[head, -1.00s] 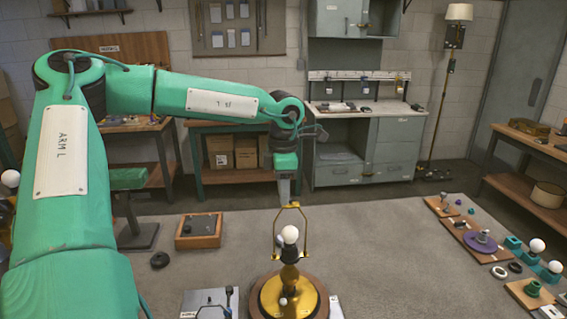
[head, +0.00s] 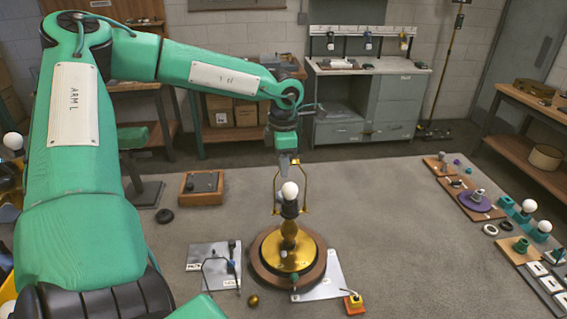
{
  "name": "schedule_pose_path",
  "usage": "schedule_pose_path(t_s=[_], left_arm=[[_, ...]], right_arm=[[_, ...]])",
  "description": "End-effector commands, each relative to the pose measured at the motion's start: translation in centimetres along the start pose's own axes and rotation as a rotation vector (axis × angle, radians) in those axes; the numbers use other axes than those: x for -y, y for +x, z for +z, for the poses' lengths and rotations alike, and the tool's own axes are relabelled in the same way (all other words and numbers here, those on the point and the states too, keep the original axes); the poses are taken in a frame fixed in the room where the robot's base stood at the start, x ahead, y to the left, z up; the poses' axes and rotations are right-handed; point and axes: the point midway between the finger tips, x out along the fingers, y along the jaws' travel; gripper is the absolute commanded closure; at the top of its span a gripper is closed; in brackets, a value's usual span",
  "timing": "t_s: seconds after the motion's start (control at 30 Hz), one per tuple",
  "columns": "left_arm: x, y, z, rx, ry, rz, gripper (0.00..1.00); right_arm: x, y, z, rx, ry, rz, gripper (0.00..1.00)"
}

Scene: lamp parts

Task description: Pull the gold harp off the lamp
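The lamp stands upright in the middle of the head view, with a brass body (head: 289,232) on a round wooden base (head: 262,282) and a white bulb (head: 289,190) on top. The gold harp (head: 305,190) is a thin frame around the bulb, its legs coming down beside the socket. My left gripper (head: 287,172) points down at the top of the harp, just above the bulb. It overlaps the harp's top, so I cannot tell whether its fingers are open or closed on it. My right gripper is not in view.
Grey metal plates (head: 207,255) lie beside and under the lamp base. A small gold ball (head: 254,300) and an orange block with a button (head: 354,303) are in front. A wooden tray (head: 201,187) is at left. Several parts on boards (head: 478,200) line the right. Floor between is clear.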

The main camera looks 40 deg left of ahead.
Motion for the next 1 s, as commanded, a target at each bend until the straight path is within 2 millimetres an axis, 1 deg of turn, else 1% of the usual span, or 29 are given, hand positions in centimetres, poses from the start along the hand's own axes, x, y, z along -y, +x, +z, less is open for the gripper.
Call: schedule_pose_path(t_s=[0.27, 1.0], left_arm=[[0.0, -0.1, 0.0, 0.000, 0.000, 0.000, 1.00], [0.0, -1.6, 0.0, 0.000, 0.000, 0.001, 1.00]], right_arm=[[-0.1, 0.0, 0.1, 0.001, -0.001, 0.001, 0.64], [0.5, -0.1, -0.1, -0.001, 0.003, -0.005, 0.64]])
